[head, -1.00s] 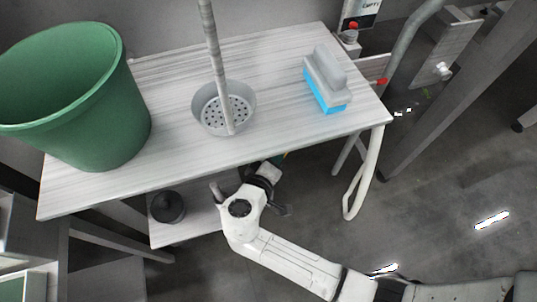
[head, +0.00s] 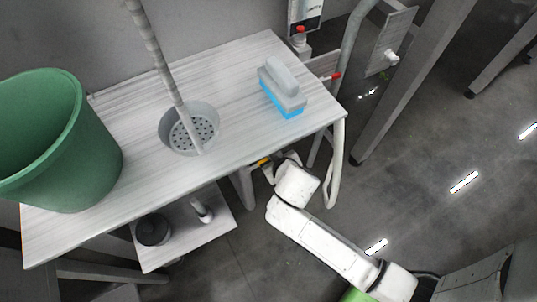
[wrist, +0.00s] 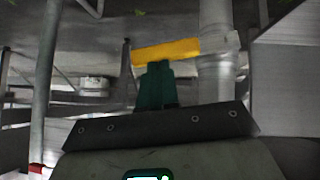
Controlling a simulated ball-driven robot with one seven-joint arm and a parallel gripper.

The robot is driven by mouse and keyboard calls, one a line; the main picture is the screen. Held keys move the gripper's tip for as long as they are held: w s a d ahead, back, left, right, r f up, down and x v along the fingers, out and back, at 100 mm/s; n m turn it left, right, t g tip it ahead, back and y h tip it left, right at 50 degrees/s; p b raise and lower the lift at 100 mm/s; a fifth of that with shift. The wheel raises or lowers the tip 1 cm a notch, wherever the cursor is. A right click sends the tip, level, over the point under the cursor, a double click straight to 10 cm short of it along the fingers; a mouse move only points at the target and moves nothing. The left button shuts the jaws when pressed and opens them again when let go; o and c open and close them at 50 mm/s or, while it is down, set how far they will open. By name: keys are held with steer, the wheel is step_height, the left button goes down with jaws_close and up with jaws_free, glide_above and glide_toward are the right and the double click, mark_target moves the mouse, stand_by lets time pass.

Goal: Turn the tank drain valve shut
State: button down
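The drain valve's yellow lever (wrist: 165,51) lies nearly level in the wrist view, its right end beside a pale upright pipe (wrist: 217,75). A small part of the lever (head: 263,161) also shows in the head view, just under the table's front edge. My gripper (wrist: 157,70) has dark green fingers that look closed together. Their tips are just below the lever's left half, close to its lower edge; I cannot tell whether they touch it. In the head view my gripper is mostly hidden by my wrist and the table edge.
The table (head: 130,185) bears a green bucket (head: 65,150), a grey strainer basin (head: 165,135) and a blue-and-grey brush (head: 282,88). A lower shelf (head: 215,225) holds a dark round object (head: 153,230). A bent pale pipe (head: 333,170) stands at the right. Floor is clear right.

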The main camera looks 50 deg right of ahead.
steer(key=shift+s+d+f+y, duration=0.1)
steer(key=shift+d+f+y, duration=0.15)
steer(key=shift+f, duration=0.2)
steer(key=shift+s+d+f+y, duration=0.1)
steer(key=shift+d+f+y, duration=0.1)
steer(key=shift+f, duration=0.3)
